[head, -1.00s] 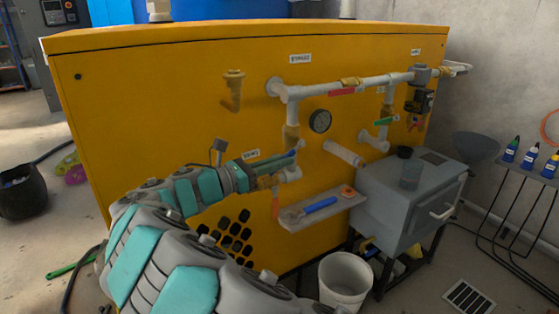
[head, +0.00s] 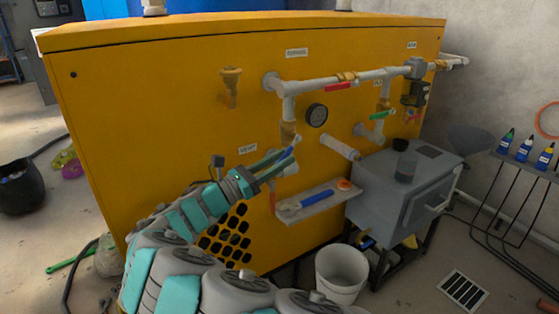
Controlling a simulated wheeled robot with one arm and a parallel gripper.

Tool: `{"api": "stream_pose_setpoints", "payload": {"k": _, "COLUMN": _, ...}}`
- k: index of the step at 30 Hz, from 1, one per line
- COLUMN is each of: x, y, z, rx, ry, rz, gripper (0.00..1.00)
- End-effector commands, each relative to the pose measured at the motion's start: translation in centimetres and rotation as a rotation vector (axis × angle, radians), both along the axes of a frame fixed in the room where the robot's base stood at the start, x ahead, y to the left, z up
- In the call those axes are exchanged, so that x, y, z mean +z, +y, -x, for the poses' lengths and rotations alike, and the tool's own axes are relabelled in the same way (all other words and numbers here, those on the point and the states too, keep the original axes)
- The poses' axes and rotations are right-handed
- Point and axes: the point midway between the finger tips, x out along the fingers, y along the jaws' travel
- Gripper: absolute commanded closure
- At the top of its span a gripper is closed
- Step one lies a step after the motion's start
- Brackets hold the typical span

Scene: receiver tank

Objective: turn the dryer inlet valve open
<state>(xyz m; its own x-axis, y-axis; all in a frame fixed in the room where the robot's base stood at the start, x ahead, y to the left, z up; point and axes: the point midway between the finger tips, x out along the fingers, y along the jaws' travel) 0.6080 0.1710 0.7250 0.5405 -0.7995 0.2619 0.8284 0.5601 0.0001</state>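My gripper (head: 279,164) is in front of the lower left pipe branch on the yellow cabinet (head: 160,120), just below a small white label (head: 247,148) too blurred to read. Its two fingers look spread, with a gap between them. They overlap the pipe elbow and hide most of the valve there; I cannot tell whether they touch it. A red-orange lever (head: 272,201) hangs down just below the fingers. A brass fitting (head: 288,133) sits above them on the vertical pipe. I cannot tell which valve is labelled dryer inlet.
A red-handled valve (head: 339,86) is on the top pipe, and a green-handled one (head: 379,114) is right of the gauge (head: 317,115). A small shelf (head: 318,197) with a blue tool juts out below right. A grey box (head: 405,190) and a white bucket (head: 341,272) stand right.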

Motion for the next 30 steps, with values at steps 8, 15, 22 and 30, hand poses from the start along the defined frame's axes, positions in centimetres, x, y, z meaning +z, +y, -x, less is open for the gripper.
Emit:
{"api": "stream_pose_setpoints", "payload": {"k": 8, "x": 0.0, "y": 0.0, "z": 0.0, "rx": 0.0, "ry": 0.001, "rz": -0.001, "gripper": 0.6}}
{"api": "stream_pose_setpoints", "payload": {"k": 15, "x": -0.5, "y": 1.3, "z": 0.7, "rx": 0.004, "ry": 0.003, "rz": -0.002, "gripper": 0.6}}
{"api": "stream_pose_setpoints", "payload": {"k": 22, "x": -1.5, "y": 4.2, "z": 2.7, "rx": 0.004, "ry": 0.001, "rz": 0.0, "gripper": 0.6}}
{"api": "stream_pose_setpoints", "payload": {"k": 30, "x": -2.1, "y": 6.3, "z": 4.2, "rx": 0.0, "ry": 0.001, "rz": -0.001, "gripper": 0.6}}
